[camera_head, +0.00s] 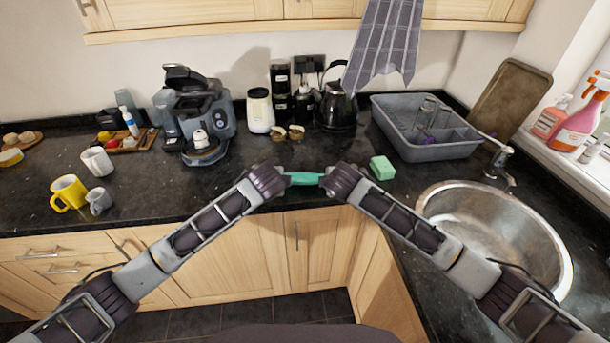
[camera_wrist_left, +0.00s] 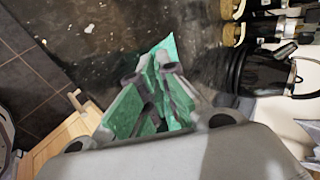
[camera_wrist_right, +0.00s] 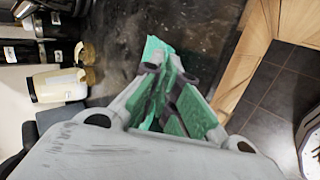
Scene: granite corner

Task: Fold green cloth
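The green cloth (camera_head: 305,179) is bunched between my two grippers, above the front edge of the dark counter. My left gripper (camera_head: 283,180) is at its left end, and my right gripper (camera_head: 328,180) is at its right end. In the right wrist view, cloth (camera_wrist_right: 155,50) likewise sticks out between the closed fingers. The grippers hide much of the cloth in the head view.
A green sponge-like block (camera_head: 382,167) lies just right of my right gripper. A steel sink (camera_head: 490,230) is at right, with a grey dish rack (camera_head: 430,150) behind it. A coffee machine (camera_head: 200,120) and kettle (camera_head: 337,108) stand behind. Mugs (camera_head: 69,192) are at left.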

